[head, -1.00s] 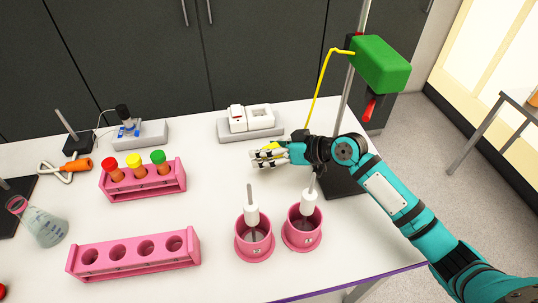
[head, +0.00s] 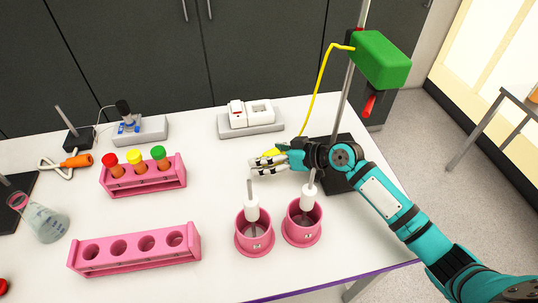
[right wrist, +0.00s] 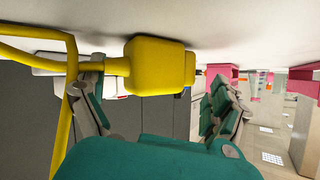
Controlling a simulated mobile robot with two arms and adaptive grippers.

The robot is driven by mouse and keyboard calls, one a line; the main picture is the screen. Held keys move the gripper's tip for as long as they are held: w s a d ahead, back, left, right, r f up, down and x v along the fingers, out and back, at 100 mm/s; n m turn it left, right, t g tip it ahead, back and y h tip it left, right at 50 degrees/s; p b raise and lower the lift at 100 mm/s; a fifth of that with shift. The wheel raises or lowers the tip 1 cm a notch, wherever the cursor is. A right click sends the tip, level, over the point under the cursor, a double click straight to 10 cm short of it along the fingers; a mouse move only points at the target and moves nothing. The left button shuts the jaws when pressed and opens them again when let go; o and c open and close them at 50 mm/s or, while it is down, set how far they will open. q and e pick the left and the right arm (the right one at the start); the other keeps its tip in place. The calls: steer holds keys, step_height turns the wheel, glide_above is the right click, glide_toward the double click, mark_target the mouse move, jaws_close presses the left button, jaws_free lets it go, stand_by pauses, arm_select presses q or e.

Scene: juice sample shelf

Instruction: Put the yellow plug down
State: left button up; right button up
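The yellow plug (head: 271,153) lies on the white table in front of the white socket block, partly hidden by my right gripper. In the right wrist view the plug (right wrist: 160,66) appears against the table surface, with its yellow cable running off to the left. My right gripper (head: 262,167) is just on the near side of the plug, low over the table. Its fingers are spread, with a gap between them and the plug in the wrist view. My left gripper is not in view.
The socket block (head: 250,128) stands behind the plug. Two pink cups (head: 254,246) (head: 302,238) with white-handled rods stand in front of my right gripper. A green box (head: 380,60) hangs on a stand at right. Pink racks (head: 143,180) (head: 135,262) stand left; the table between is clear.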

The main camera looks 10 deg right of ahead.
steer(key=shift+r, duration=0.3)
steer(key=shift+s+d+r, duration=0.1)
steer(key=shift+d, duration=0.1)
steer(key=b+v, duration=0.2)
steer(key=v, duration=0.8)
steer(key=shift+s+d+r, duration=0.1)
steer(key=shift+s+d, duration=0.15)
steer(key=shift+s, duration=0.05)
steer(key=shift+s+d+r, duration=0.2)
steer(key=shift+r, duration=0.1)
steer(key=shift+d+f, duration=0.1)
